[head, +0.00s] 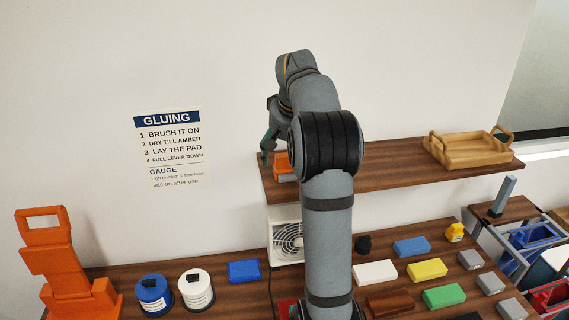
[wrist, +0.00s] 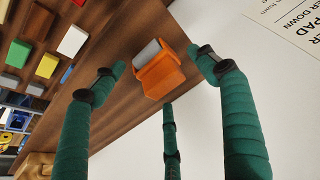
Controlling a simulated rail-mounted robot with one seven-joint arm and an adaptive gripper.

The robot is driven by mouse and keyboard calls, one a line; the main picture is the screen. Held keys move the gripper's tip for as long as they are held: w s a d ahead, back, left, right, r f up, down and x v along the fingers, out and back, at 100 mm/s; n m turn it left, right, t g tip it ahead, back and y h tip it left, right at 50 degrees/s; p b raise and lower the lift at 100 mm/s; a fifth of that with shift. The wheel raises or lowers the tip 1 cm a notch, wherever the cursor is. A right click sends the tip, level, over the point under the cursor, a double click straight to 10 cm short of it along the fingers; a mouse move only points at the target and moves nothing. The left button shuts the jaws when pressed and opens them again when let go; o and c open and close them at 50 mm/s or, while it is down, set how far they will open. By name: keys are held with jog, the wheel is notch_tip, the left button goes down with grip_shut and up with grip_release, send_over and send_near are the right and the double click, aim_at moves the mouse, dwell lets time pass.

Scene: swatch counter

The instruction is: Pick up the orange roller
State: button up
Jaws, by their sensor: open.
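The orange roller (wrist: 160,80) has an orange body with a grey rounded part on one side. It sits on the wooden wall shelf (head: 390,172), near its left end, and in the head view the roller (head: 286,171) is partly hidden behind my arm. My gripper (head: 267,150) is beside and above it in the head view. In the wrist view its three teal fingers (wrist: 161,72) are spread open around the roller's outline. Nothing is held. I cannot tell whether any finger touches the roller.
A wooden tray (head: 470,155) stands at the shelf's right end. The shelf between is clear where visible. Below, the counter carries coloured blocks (head: 427,269), two jars (head: 196,291) and an orange stand (head: 62,270). A gluing sign (head: 170,150) hangs on the wall to the left.

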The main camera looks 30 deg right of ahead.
aim_at(286, 156)
jog(key=shift+w+d+f, duration=0.25)
jog(key=shift+f, duration=0.35)
jog(key=shift+w+d+f, duration=0.2)
jog(key=shift+f, duration=0.35)
jog(key=shift+a, duration=0.15)
jog(key=shift+c, duration=0.3)
jog(key=shift+c, duration=1.2)
jog(key=shift+s, duration=0.1)
jog(key=c, duration=1.4)
notch_tip(286, 156, up, 10)
jog(key=p, duration=0.2)
jog(key=shift+p, duration=0.4)
